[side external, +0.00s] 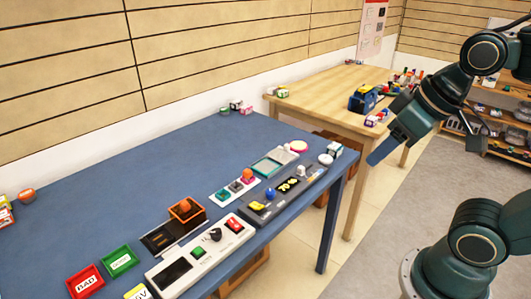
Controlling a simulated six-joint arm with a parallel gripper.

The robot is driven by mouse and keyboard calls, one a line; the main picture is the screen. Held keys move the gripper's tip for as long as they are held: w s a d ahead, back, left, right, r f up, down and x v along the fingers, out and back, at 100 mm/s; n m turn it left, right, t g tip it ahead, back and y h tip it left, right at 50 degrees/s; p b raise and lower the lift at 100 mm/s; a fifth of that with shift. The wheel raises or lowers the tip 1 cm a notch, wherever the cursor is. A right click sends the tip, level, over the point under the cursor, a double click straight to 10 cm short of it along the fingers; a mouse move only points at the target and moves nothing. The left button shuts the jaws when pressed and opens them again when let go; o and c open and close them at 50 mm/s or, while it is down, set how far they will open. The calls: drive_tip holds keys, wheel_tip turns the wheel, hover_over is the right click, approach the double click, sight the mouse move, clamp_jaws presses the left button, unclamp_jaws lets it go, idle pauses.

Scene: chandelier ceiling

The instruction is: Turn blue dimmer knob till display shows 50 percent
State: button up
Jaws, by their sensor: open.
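The blue dimmer knob (270,194) sits on a dark grey panel (262,214) near the right part of the blue table. A small dark display (288,185) with yellowish characters is on the same panel, just right of the knob; its reading is too small to tell. My gripper (377,157) is raised to the right of the panel, beyond the blue table's right edge, pointing down and left. It is apart from the knob, open, and I see nothing held in it. Its fingers overlap from this side.
A white box with buttons (201,257), an orange-rimmed tray (187,209), red bin (86,281) and green bin (118,261) stand left of the panel. A teal tray (268,163) lies behind it. A wooden table (318,90) stands behind.

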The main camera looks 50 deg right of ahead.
drive_tip(key=w+m+g, duration=0.1)
drive_tip(key=w, duration=0.7)
drive_tip(key=m+g, duration=0.3)
drive_tip(key=g, duration=0.1)
hover_over(271, 191)
wheel_tip(271, 191, down, 14)
drive_tip(key=shift+a+f, duration=0.1)
drive_tip(key=shift+f, duration=0.05)
drive_tip(key=shift+n, duration=0.3)
drive_tip(key=shift+f, duration=6.85)
drive_tip(key=shift+c, duration=0.4)
